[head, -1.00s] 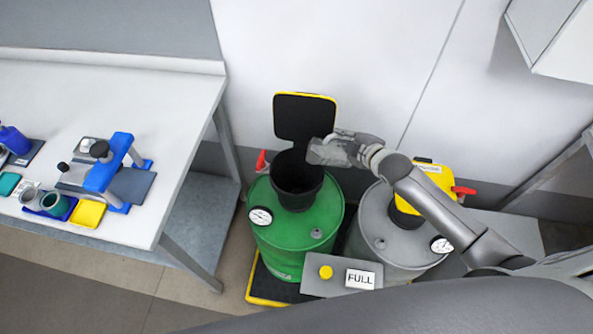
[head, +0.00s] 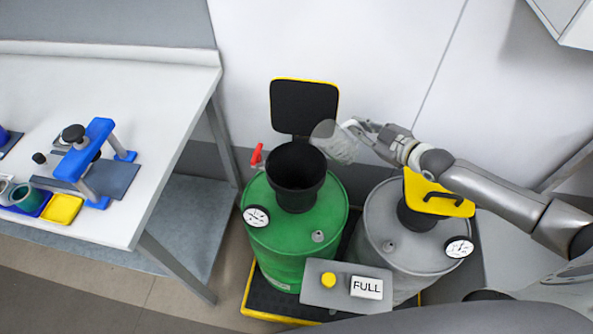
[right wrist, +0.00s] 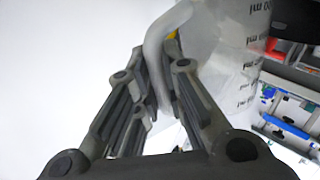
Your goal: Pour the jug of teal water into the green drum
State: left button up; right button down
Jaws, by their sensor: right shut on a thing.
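The green drum (head: 290,240) stands on a black platform with a yellow edge. A black funnel (head: 297,180) sits on its top, and the funnel's black, yellow-rimmed lid (head: 304,108) stands open behind it. My right gripper (head: 362,130) is shut on the handle of a clear jug (head: 335,142), to the right of the lid and just above and right of the funnel. No teal water shows in the jug; its exact tilt is hard to tell. In the right wrist view, the fingers close on the pale handle (right wrist: 156,55) beside the see-through body (right wrist: 215,65). My left gripper is out of view.
A grey drum (head: 385,235) with a yellow lid (head: 437,193) stands beside the green one. A grey box with a yellow button (head: 328,280) and a FULL sign (head: 366,287) is in front. A white bench (head: 150,95) with a blue stand (head: 95,150) is at left.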

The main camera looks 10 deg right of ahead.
jog(key=d+m+y+b, duration=0.1)
jog(key=d+b, duration=0.1)
jog(key=b, duration=0.1)
jog(key=d+r+m+t+y+b, duration=0.1)
jog(key=m+b, duration=0.1)
jog(key=b, duration=0.1)
jog(key=d+m+t+b, duration=0.1)
jog(key=d+m+b, duration=0.1)
jog(key=b, duration=0.1)
jog(key=shift+s+d+r+y, duration=0.25)
jog(key=shift+d+y, duration=0.05)
jog(key=shift+y, duration=0.1)
dwell(0.4)
